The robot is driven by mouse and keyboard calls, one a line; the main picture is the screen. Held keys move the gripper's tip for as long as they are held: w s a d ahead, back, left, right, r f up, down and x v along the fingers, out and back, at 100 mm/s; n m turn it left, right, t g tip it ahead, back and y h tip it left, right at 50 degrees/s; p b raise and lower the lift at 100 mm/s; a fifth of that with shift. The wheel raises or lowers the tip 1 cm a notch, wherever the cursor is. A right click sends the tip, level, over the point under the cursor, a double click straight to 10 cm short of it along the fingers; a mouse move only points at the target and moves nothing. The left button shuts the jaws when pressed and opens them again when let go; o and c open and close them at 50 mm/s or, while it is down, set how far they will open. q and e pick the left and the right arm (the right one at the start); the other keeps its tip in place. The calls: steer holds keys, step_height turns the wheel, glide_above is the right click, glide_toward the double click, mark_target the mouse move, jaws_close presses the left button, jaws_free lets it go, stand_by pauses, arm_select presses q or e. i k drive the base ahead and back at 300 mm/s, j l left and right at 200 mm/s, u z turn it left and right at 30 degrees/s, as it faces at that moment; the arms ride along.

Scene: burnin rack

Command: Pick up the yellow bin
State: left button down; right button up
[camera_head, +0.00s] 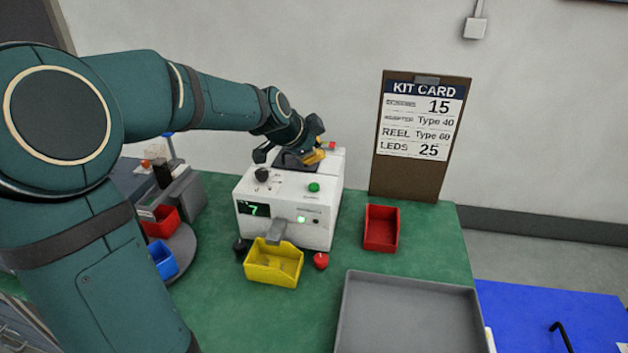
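The yellow bin (273,268) stands upright on the green tabletop, at the front of a white machine (318,205) and under its grey spout. I cannot make out anything in it. My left arm reaches in from the left, over the table, and my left gripper (292,156) is above the back of the machine's top, well behind and above the yellow bin. A small yellow-orange piece (314,157) shows beside the gripper; I cannot tell whether it is held. The fingertips are partly hidden. My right gripper is not in view.
A red bin (381,229) stands right of the machine, and a grey tray (410,315) lies at the front right. A red knob (321,261) is close to the yellow bin's right side. Red and blue bins sit at left. A kit card board (420,135) leans on the wall.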

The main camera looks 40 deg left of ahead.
mark_target(281, 266)
steer(key=k+l, duration=0.1)
steer(key=k, duration=1.4)
steer(key=l, duration=0.05)
